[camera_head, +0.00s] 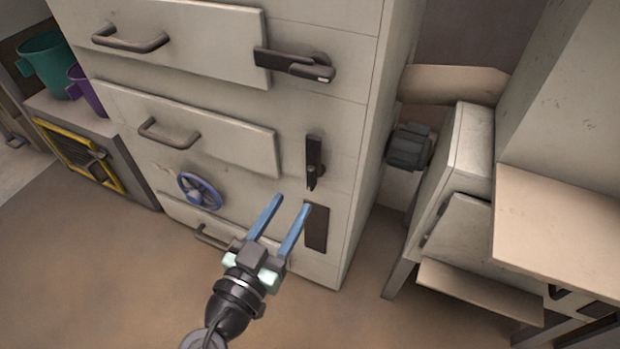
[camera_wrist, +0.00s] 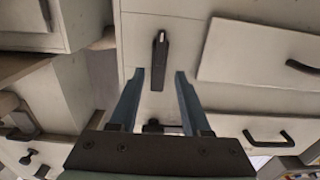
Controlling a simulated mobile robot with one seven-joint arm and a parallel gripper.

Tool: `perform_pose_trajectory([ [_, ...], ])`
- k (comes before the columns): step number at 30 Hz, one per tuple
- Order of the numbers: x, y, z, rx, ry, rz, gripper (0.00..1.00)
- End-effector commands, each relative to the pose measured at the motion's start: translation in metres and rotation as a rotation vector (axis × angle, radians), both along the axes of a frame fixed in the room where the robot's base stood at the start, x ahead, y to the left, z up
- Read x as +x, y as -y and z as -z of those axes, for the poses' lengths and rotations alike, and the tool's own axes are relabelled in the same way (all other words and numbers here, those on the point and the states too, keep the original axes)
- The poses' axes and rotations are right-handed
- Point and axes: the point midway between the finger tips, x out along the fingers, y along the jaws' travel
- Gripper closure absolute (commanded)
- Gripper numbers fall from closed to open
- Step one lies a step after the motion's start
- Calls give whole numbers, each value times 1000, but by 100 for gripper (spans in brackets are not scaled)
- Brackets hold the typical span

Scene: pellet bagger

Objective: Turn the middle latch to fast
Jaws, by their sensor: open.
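The middle latch (camera_head: 313,163) is a dark, narrow handle on the right part of the pale cabinet front, beside the middle drawer. It stands upright, along the cabinet's height. In the wrist view a dark upright latch (camera_wrist: 160,62), seemingly the same one, shows beyond and between the fingertips. My gripper (camera_head: 292,203) is open and empty, its blue fingers apart, below and left of the middle latch in the head view. In the wrist view my gripper (camera_wrist: 160,74) points at the cabinet front. I cannot tell the exact gap; no contact with the latch shows.
Above, another dark latch (camera_head: 295,65) lies crosswise over the top drawer's edge. A dark plate (camera_head: 316,227) sits below the middle latch. A blue handwheel (camera_head: 199,192) is at left. A pale machine (camera_head: 455,190) stands at right; open floor (camera_head: 110,270) lies front left.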

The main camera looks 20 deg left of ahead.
Motion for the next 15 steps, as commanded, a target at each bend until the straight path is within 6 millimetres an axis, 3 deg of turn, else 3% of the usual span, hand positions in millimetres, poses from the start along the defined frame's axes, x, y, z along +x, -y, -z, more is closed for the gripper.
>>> perform_pose_trajectory([
  [6,47,2,0,1,2,2,52],
  [15,77,3,0,-1,1,1,52],
])
